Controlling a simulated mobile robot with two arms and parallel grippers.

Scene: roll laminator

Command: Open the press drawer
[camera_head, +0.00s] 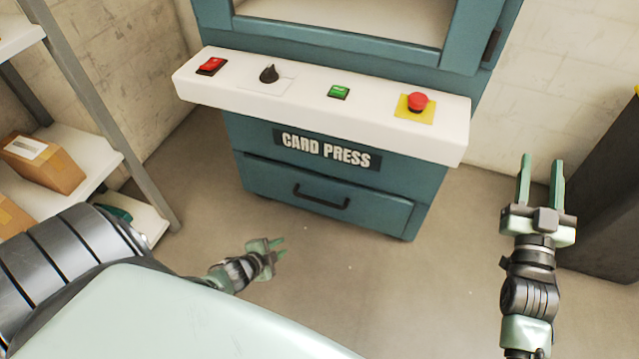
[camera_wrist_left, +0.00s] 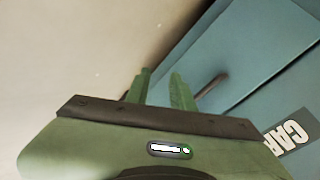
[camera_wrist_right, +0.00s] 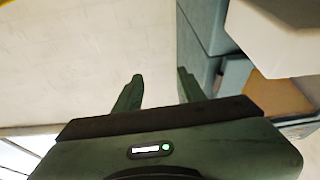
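The press drawer (camera_head: 272,184) is a teal front low on the card press, with a dark bar handle (camera_head: 321,199) across its middle. It looks shut, level with the cabinet. My left gripper (camera_head: 281,248) is low, in front of and to the left of the drawer, apart from the handle. In the left wrist view its fingers (camera_wrist_left: 158,88) are parted and empty, and part of the dark handle (camera_wrist_left: 211,85) shows just beyond the right finger. My right gripper (camera_head: 542,165) is raised to the right of the press, fingers spread and empty; they also show apart in the right wrist view (camera_wrist_right: 160,88).
The white control panel (camera_head: 300,108) juts out above the drawer, with a red switch, a black knob, a green button and a red stop button. A shelf with boxes (camera_head: 42,160) stands at left. A dark cabinet (camera_head: 610,200) stands at right. The floor before the drawer is clear.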

